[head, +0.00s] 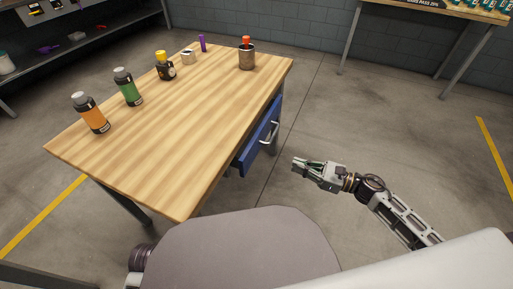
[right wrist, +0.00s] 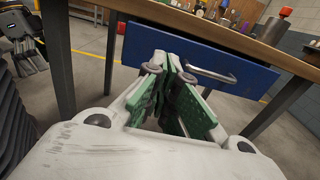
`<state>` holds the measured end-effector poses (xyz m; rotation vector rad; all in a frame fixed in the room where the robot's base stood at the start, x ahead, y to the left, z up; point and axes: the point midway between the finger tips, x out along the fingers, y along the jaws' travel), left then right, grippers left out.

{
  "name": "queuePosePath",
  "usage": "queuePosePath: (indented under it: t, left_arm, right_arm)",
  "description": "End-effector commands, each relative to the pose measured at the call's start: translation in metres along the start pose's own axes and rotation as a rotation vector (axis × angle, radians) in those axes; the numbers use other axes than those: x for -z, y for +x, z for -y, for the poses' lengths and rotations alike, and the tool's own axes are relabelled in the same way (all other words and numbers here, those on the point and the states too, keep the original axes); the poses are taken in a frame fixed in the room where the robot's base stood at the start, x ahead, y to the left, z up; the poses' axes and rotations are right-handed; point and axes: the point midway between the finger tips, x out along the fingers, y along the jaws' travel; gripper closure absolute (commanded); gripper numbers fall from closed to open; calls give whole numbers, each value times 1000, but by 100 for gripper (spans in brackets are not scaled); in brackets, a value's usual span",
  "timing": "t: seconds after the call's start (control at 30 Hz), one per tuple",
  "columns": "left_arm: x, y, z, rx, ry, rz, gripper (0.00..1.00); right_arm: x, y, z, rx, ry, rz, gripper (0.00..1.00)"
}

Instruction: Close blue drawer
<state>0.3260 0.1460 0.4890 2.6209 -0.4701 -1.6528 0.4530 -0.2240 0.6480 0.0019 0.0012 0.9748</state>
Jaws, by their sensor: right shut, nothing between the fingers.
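The blue drawer (head: 247,157) is under the right side of the wooden table, with its front and metal handle (head: 268,133) showing. How far it stands out is hard to tell, as the tabletop hides its inside. My right gripper (head: 299,164) is shut and empty, to the right of the drawer and apart from it in the head view. In the right wrist view the blue drawer front (right wrist: 150,42) spans the space beyond the green-padded fingers (right wrist: 172,85). The handle (right wrist: 212,74) shows just right of the fingertips. My left gripper is not in view.
Table legs stand beside the drawer.

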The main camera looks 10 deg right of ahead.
Motion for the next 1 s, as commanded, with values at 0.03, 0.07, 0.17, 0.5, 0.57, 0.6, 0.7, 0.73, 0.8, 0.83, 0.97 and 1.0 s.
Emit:
queuePosePath:
  t: [0.03,0.07,0.17,0.5,0.57,0.6,0.7,0.73,0.8,0.83,0.97,1.0]
  left_arm:
    - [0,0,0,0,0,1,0]
    - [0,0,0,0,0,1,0]
    - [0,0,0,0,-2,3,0]
    - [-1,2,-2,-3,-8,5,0]
    - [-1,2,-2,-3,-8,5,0]
    - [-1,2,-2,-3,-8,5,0]
    - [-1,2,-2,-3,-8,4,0]
    - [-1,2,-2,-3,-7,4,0]
    - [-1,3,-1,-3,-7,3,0]
    - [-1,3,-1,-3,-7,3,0]
    - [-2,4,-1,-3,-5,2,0]
    - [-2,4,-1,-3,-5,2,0]
  right_arm:
    - [-1,-1,-1,-1,-1,-1,100]
    - [-1,-1,-2,-2,-1,-1,100]
    - [-1,-2,-2,-2,-2,-1,100]
    - [-1,-2,-2,-2,-2,0,100]
    - [-1,-1,-2,-2,-2,0,100]
    - [-1,0,-2,-2,-2,0,100]
    - [-1,3,-2,-2,-2,0,100]
    - [-1,4,-2,-2,-2,0,100]
    - [-1,8,-2,-3,-2,0,100]
    - [-1,10,-2,-3,-2,0,100]
    - [-1,20,-2,-3,-2,0,100]
    - [-1,23,-2,-3,-3,0,100]
